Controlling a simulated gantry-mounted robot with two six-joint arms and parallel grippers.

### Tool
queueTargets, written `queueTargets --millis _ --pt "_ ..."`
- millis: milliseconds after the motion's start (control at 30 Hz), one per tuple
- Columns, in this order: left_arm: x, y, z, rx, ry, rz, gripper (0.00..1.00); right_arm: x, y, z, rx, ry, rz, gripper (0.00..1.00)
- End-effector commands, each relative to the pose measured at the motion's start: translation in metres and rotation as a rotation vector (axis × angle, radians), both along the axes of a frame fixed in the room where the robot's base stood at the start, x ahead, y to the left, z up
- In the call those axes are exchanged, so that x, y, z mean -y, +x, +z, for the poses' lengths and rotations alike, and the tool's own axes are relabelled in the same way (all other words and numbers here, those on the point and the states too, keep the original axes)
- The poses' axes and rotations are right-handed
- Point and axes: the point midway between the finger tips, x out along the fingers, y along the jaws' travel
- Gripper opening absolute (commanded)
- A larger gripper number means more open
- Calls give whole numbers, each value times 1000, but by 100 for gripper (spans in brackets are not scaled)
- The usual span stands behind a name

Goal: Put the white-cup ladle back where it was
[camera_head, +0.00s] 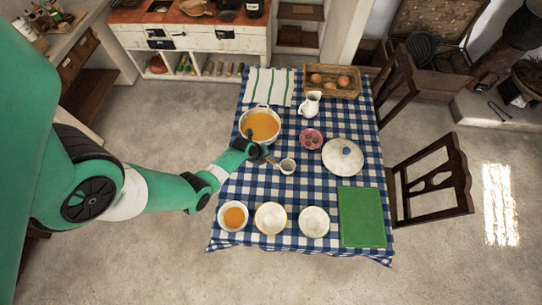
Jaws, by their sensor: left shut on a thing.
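The white-cup ladle (288,166) is in the middle of the table, its round cup to the right of my left gripper (263,155). The left gripper is shut on the ladle's handle. I cannot tell whether the cup touches the cloth or hangs above it. A white pot (246,135) of orange soup stands just behind the gripper. One front bowl (233,228) holds orange soup; the middle bowl (270,218) and the right bowl (314,222) look empty. My right gripper is not in view.
Right of the ladle are a pink dish (311,138) and a white lid (343,157). A white jug (310,104), striped towel (268,86) and egg basket (332,92) stand at the back. A green mat (361,216) lies front right. Bare checked cloth (258,190) separates the ladle and bowls.

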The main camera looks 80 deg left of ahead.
Motion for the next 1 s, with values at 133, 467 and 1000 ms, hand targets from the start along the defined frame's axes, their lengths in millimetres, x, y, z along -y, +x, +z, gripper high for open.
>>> queueTargets --millis 133,467,1000 --pt "-1 -2 -7 0 -1 4 0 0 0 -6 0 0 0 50" --pt "0 -2 -10 0 0 3 34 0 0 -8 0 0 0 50" --pt "1 -5 4 1 -1 4 53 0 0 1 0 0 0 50"
